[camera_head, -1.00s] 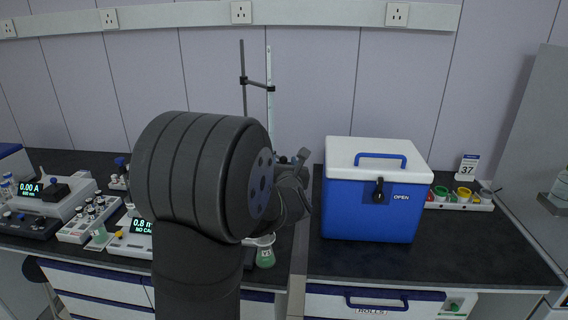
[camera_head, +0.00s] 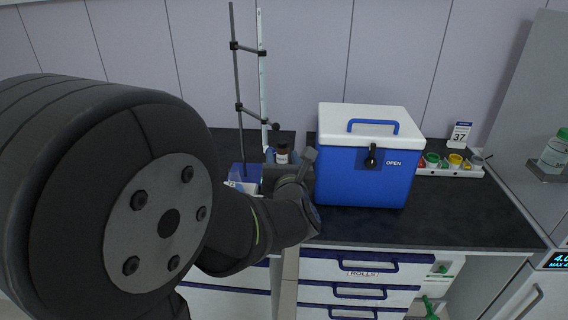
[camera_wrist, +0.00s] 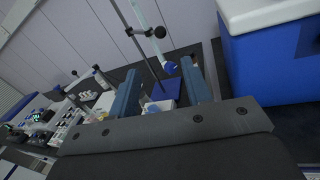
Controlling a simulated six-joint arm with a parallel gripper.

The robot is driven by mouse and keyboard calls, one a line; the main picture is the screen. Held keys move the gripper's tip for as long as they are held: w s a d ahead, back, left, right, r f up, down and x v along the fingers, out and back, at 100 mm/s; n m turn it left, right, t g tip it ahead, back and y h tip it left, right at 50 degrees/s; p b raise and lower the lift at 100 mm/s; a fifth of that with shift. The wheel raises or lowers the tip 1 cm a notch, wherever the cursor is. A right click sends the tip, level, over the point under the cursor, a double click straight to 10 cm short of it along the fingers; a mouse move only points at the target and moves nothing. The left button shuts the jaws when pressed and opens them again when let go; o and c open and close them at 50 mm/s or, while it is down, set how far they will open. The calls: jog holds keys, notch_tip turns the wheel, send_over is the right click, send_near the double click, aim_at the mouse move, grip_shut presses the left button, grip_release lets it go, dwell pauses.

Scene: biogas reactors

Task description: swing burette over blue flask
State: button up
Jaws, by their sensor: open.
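The burette (camera_head: 262,70) is a thin pale upright tube clamped beside a dark stand rod (camera_head: 236,90), behind my arm. The stand has a blue base (camera_head: 246,173). In the wrist view the burette (camera_wrist: 146,16) hangs beside the rod (camera_wrist: 130,35), with a dark knob (camera_wrist: 159,32) on its clamp and a blue part (camera_wrist: 170,68) at its lower end. My gripper (camera_wrist: 159,68) is open and empty. Its fingers appear on either side of the blue base in the picture, apart from the burette. I cannot make out a blue flask; my arm hides much of the bench.
A blue cooler with a white lid (camera_head: 368,160) stands close right of the stand. A tray of coloured cups (camera_head: 455,165) lies at the far right. Bench instruments (camera_wrist: 60,120) stand at left in the wrist view.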

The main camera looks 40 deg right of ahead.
jog(key=shift+v, duration=1.05)
jog(key=c, duration=0.4)
jog(key=shift+w+d+r+n, duration=0.2)
jog(key=shift+d+n, duration=0.1)
jog(key=shift+n, duration=0.2)
jog(key=c, duration=0.3)
jog(key=w+d+n+y, duration=0.1)
jog(key=n, duration=0.1)
jog(key=d+n+t+y, duration=0.1)
jog(key=d+n, duration=0.1)
jog(key=n, duration=0.1)
jog(key=w+d+r+n+t+y, duration=0.1)
jog(key=n, duration=0.2)
jog(key=shift+w+d+r, duration=0.1)
jog(key=shift+w+d, duration=0.2)
jog(key=shift+d, duration=0.1)
grip_shut()
jog(key=w+d+f+n+y, duration=0.2)
jog(key=w+d+n+y, duration=0.3)
jog(key=w+n, duration=0.6)
jog(key=shift+d+n, duration=1.2)
jog(key=shift+n, duration=0.3)
